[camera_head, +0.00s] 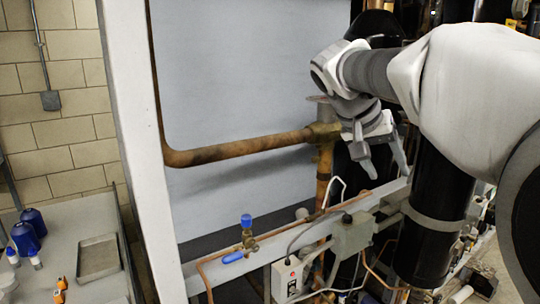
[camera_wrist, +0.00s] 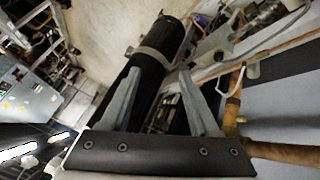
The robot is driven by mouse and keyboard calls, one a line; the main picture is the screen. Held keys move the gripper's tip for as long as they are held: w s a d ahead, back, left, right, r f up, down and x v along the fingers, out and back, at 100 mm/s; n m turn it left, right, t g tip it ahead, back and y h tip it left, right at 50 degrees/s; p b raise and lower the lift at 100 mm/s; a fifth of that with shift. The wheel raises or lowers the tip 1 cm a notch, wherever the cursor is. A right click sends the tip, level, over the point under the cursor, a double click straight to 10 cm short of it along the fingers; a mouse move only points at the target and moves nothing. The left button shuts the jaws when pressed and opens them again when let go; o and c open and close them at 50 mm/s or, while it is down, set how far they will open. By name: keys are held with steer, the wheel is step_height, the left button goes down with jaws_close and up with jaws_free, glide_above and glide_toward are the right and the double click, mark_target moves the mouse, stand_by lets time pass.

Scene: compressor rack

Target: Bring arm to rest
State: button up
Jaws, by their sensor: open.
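My arm reaches in from the right in the head view. My gripper (camera_head: 386,166) hangs at its end with the fingers apart and nothing between them. It is just right of the brass fitting (camera_head: 325,131) on the copper pipe. In the wrist view my gripper (camera_wrist: 155,90) also shows two grey fingers spread apart, with a black cylinder (camera_wrist: 150,65) beyond them. I cannot tell the exact gap between the fingers and the cylinder.
A copper pipe (camera_head: 240,148) runs across the grey panel. A blue-handled valve (camera_head: 246,240) and a grey box (camera_head: 353,234) sit on the rail below. A metal tray (camera_head: 98,258) and blue bottles (camera_head: 25,238) stand on the bench at left. A white post (camera_head: 140,150) rises between.

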steer(key=s+a+f+n+y, duration=0.2)
steer(key=s+f, duration=0.2)
steer(key=s, duration=0.3)
steer(key=s+a+f+n+t+y+p, duration=0.1)
steer(key=s+a+f+y, duration=0.1)
steer(key=s, duration=0.5)
steer(key=s+a+f+n+t+y+p, duration=0.1)
steer(key=s+a+f+n+y, duration=0.1)
steer(key=s+f, duration=0.4)
steer(key=shift+s+a+f+n+y, duration=0.3)
steer(key=shift+s+a+y, duration=0.1)
steer(key=shift+s+a, duration=0.5)
